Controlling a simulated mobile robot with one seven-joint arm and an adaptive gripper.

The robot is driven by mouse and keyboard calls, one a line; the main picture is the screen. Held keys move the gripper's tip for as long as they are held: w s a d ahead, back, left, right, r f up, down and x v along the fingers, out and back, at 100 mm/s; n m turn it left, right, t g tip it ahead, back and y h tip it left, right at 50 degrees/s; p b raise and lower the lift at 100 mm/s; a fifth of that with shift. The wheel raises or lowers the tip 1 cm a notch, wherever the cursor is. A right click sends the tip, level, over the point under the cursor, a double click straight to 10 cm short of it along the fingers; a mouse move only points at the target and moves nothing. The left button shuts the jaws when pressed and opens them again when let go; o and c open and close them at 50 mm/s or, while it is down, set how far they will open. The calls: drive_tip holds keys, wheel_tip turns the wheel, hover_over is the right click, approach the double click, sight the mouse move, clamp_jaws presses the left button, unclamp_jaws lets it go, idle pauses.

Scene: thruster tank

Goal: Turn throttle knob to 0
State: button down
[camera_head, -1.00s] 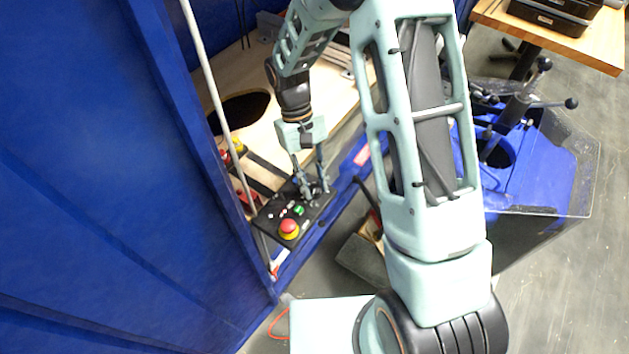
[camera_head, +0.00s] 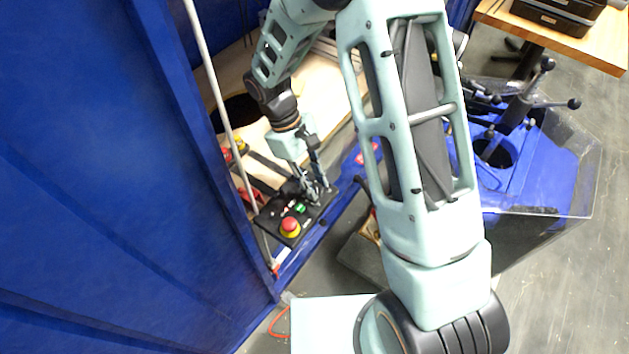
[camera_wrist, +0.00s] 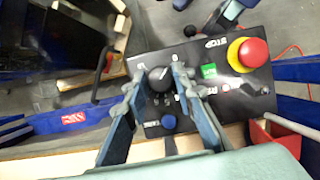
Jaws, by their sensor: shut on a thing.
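The throttle knob (camera_wrist: 159,76) is a small round black knob with a light mark, on a black control panel (camera_wrist: 265,101). My gripper (camera_wrist: 160,73) has one finger on each side of the knob and is shut on it. In the head view my gripper (camera_head: 316,190) reaches down onto the same panel (camera_head: 271,216), and the fingers and wrist hide the knob there. Digits are printed around the knob, but the wrist view is too blurred to tell its exact setting.
The panel also bears a red stop button (camera_wrist: 250,53) with a yellow collar, a green button (camera_wrist: 209,71) and a blue button (camera_wrist: 168,121). A white pole (camera_head: 213,85) and a blue wall (camera_head: 100,180) stand left of the panel. A blue machine (camera_head: 540,165) stands at right.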

drive_tip(key=c, duration=1.6)
unclamp_jaws()
drive_tip(key=shift+r, duration=0.1)
drive_tip(key=v, duration=1.1)
drive_tip(key=shift+w+a+r, duration=0.15)
drive_tip(key=shift+w+r, duration=0.05)
drive_tip(key=shift+r, duration=0.15)
